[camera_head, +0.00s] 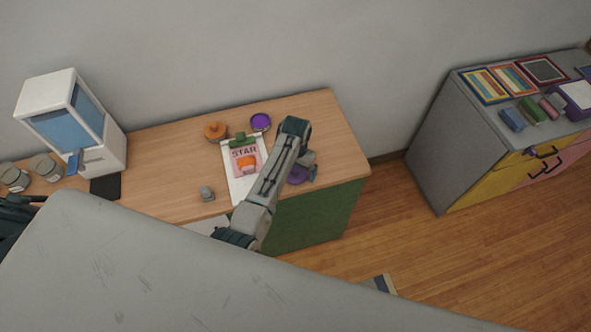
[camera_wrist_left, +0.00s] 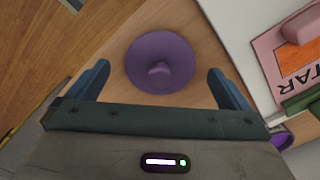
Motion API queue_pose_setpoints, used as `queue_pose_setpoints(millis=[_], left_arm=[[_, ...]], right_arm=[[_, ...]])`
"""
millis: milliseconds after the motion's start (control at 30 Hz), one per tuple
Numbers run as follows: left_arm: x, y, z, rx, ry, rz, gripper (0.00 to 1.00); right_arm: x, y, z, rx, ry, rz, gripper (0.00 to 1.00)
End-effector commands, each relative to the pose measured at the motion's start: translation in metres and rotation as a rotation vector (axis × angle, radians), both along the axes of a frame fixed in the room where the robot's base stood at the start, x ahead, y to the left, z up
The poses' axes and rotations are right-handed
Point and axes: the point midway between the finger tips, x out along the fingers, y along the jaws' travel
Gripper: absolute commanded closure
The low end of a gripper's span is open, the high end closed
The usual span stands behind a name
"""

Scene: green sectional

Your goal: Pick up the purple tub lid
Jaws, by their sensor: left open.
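The purple tub lid (camera_wrist_left: 160,62) is a round disc with a small knob in its middle. It lies on the wooden desk (camera_head: 165,143) near the front edge. In the head view the lid (camera_head: 297,175) is partly hidden by my left arm and gripper. My left gripper (camera_head: 308,172) is open above it. In the left wrist view the left gripper's two blue fingers (camera_wrist_left: 160,84) stand on either side of the lid, with gaps between them and its rim. I cannot tell the height between fingers and lid. My right gripper is not clearly in view.
A clipboard with a STAR sheet (camera_head: 244,160) lies beside the lid. A purple-topped tub (camera_head: 260,121), an orange lidded thing (camera_head: 215,131) and a small grey object (camera_head: 207,193) are on the desk. A white-and-blue machine (camera_head: 72,120) stands left. A grey cabinet (camera_head: 440,135) stands right.

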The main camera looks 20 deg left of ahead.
Motion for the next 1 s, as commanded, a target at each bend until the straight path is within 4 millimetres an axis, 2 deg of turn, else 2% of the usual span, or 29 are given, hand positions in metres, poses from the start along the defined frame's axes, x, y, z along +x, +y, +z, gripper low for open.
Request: queue_pose_setpoints(millis=[100, 333, 567, 1000], left_arm=[[-0.0003, 0.0005, -0.0074, 0.0, 0.001, 0.0, 0.0], [-0.0001, 0.0003, -0.0088, 0.0, 0.0, 0.0, 0.0], [-0.0002, 0.0002, -0.0086, 0.0, 0.0, 0.0, 0.45], [-0.0001, 0.0001, -0.0071, 0.0, -0.001, 0.0, 0.47]], right_arm=[[-0.0007, 0.0027, 0.002, 0.003, 0.001, -0.001, 1.0], [-0.0008, 0.0048, 0.0013, 0.005, 0.001, -0.002, 1.0], [-0.0008, 0.0036, 0.0014, 0.004, 0.001, -0.002, 1.0], [-0.0007, -0.0012, 0.0002, -0.001, 0.001, 0.001, 1.0]])
